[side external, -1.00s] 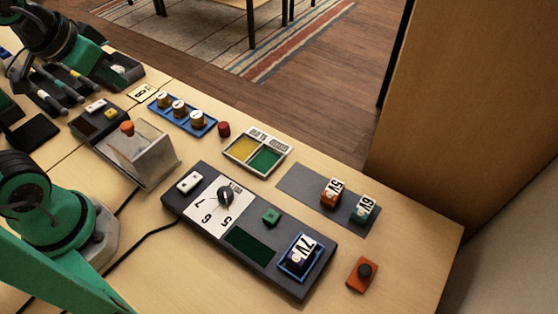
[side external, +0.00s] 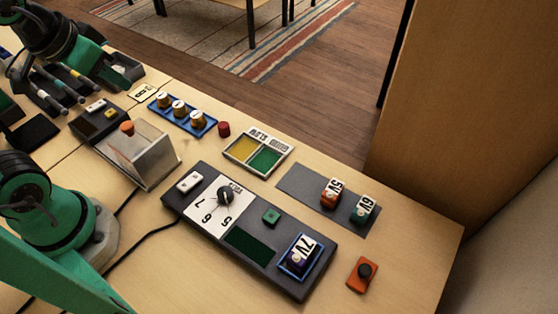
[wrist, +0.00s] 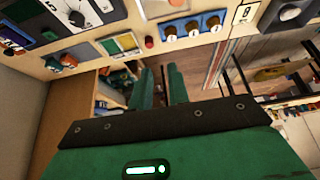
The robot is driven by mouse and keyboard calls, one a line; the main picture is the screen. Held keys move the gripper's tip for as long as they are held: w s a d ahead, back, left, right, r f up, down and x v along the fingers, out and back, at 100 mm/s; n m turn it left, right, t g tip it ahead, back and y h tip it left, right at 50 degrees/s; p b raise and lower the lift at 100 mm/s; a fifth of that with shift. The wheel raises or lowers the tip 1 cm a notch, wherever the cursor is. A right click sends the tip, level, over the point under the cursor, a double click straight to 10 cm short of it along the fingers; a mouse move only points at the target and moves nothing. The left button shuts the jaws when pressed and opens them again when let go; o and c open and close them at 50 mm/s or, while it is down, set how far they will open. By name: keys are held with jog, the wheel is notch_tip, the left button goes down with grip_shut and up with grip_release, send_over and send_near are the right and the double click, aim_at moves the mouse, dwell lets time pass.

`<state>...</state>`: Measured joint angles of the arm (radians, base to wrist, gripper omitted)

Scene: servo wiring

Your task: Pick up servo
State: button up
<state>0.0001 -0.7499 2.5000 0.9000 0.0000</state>
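Three small servos show in the side view. An orange servo marked 5V (side external: 330,198) and a teal servo marked 6V (side external: 362,212) stand side by side on a grey mat (side external: 297,182). A dark purple servo marked 7V (side external: 294,262) sits in a blue-edged holder on the dark test board (side external: 217,230). The orange servo also shows in the wrist view (wrist: 68,61). My gripper (wrist: 161,85) is outside the side view. In the wrist view its two green fingers are apart, with nothing visible between them, away from the servos.
A tray with yellow and green compartments (side external: 240,163) lies behind the board. Nearby are a blue panel with several knobs (side external: 181,115), a clear-sided box (side external: 148,160), a red knob (side external: 223,129) and an orange button box (side external: 362,275).

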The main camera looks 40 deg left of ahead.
jog(key=o, duration=0.7)
jog(key=w+d+g+h, duration=0.1)
jog(key=w+d+g, duration=0.1)
jog(key=w+d, duration=0.55)
jog(key=g+y, duration=0.1)
jog(key=g, duration=0.3)
send_over(305, 247)
jog(key=f, duration=1.2)
jog(key=shift+w+a, duration=0.25)
jog(key=shift+s+d+f, duration=0.25)
jog(key=shift+d, duration=0.05)
jog(key=shift+f, duration=1.3)
